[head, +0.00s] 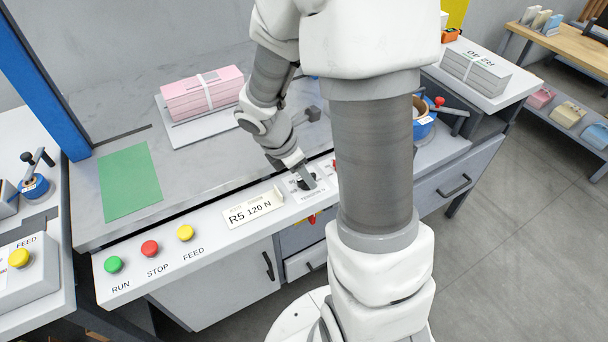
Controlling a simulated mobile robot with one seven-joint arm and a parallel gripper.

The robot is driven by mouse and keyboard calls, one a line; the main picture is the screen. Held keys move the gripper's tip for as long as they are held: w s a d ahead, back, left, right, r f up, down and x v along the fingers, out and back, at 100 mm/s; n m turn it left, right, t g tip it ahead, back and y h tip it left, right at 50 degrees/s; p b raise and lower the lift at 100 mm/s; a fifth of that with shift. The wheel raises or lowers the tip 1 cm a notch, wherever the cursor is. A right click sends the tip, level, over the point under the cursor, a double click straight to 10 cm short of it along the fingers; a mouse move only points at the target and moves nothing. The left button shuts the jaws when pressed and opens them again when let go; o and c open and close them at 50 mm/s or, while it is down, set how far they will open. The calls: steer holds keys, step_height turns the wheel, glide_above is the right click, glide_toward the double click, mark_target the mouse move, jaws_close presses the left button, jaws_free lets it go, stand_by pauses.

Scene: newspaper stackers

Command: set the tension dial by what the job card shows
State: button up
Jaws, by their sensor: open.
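The job card (253,208) lies on the machine's white front panel and reads "R5 120 N", with a smaller faint line above it. The tension dial (306,184) is a dark knob on a white label plate to the right of the card. Its pointer and scale are too small and too covered to read. My gripper (303,175) is open and reaches down right at the dial. I cannot tell whether its fingers touch the knob.
Green RUN (113,264), red STOP (150,248) and yellow FEED (185,233) buttons stand on the panel's left. A pink strapped bundle (203,93) and a green mat (131,181) lie behind. My arm hides the panel's right part.

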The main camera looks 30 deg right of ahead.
steer(key=shift+c, duration=0.2)
jaws_close()
steer(key=shift+w+m, duration=0.1)
steer(key=shift+m, duration=0.3)
steer(key=m+g+p, duration=0.1)
steer(key=m+p, duration=0.1)
steer(key=m, duration=0.1)
steer(key=shift+w+r+m+g, duration=0.1)
steer(key=shift+m+g, duration=0.3)
steer(key=m+p, duration=0.1)
steer(key=m, duration=0.1)
steer(key=m+g+y+p, duration=0.1)
steer(key=m, duration=0.1)
steer(key=shift+d+g+p, duration=0.1)
steer(key=shift+g+p, duration=0.2)
steer(key=m+p, duration=0.1)
steer(key=m, duration=0.1)
steer(key=m+g+y, duration=0.1)
steer(key=m, duration=0.2)
steer(key=shift+w+d+y+p, duration=0.1)
steer(key=shift+w+y+p, duration=0.05)
steer(key=shift+y+p, duration=0.2)
steer(key=shift+d+m+y+p, duration=0.1)
steer(key=shift+m+y+p, duration=0.45)
steer(key=shift+m, duration=1.45)
